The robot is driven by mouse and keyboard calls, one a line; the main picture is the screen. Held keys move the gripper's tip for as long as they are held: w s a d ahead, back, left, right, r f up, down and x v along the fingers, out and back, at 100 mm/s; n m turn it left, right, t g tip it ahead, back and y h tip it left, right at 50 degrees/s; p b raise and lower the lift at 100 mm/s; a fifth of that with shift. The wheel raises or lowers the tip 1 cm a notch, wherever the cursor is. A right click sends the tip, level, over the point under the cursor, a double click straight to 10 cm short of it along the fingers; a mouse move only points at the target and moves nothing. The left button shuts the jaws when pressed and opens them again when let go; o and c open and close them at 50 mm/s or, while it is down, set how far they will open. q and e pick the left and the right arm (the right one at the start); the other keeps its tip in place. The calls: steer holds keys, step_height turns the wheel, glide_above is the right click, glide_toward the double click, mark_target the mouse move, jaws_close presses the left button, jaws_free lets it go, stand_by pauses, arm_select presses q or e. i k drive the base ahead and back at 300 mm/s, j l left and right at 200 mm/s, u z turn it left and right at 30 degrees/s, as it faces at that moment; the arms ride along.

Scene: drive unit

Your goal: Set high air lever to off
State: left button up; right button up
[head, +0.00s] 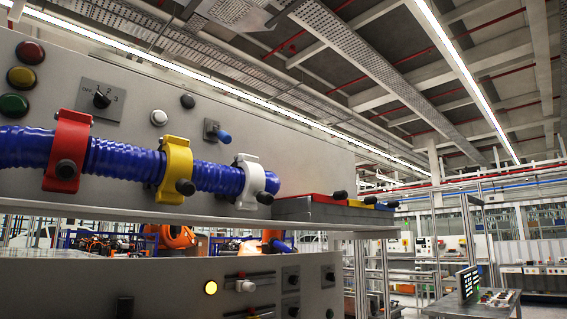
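A small lever with a blue handle (222,136) sits on a grey plate on the upper panel (310,160), above the blue hose. Its handle points right and slightly down. No label on it can be read, so I cannot tell for sure that it is the high air lever. Neither of my grippers is in view.
A thick blue corrugated hose (120,157) crosses the panel, held by red (70,135), yellow (177,162) and white (251,172) clamps with black knobs. A dark ledge block (320,212) juts out at right. A lower panel (150,290) carries knobs, sliders and a lit yellow lamp (211,288).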

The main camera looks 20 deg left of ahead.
mark_target(224, 136)
steer(key=u, duration=0.4)
steer(key=i+l+u, duration=0.1)
steer(key=l+u, duration=0.6)
steer(key=u, duration=0.15)
steer(key=l+u, duration=0.45)
